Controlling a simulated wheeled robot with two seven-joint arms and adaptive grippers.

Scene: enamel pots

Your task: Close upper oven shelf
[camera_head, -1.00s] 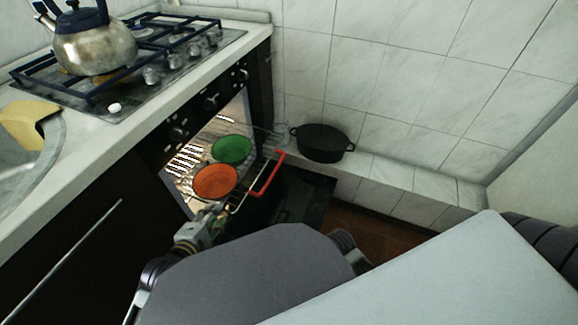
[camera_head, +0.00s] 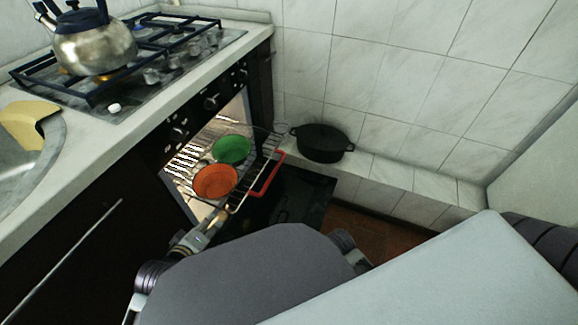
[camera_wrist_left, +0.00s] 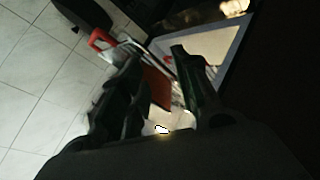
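The upper oven shelf, a wire rack with a red front handle (camera_head: 266,177), is pulled out of the oven (camera_head: 170,150). A green pot (camera_head: 232,148) and an orange pot (camera_head: 214,182) stand on it. My left gripper (camera_head: 226,211) is at the rack's near front corner, beside the orange pot. In the left wrist view its two dark fingers (camera_wrist_left: 155,60) are spread apart, with rack wires and a reddish surface showing between and beyond them. The red handle (camera_wrist_left: 100,40) shows near the left finger. I cannot tell whether a finger touches the rack. My right gripper is not in view.
The dark oven door (camera_head: 295,198) is lowered under the rack. A black pot (camera_head: 322,142) stands on the tiled ledge behind it. A kettle (camera_head: 92,48) stands on the stove, and a yellow sponge-like thing (camera_head: 28,122) lies by the sink.

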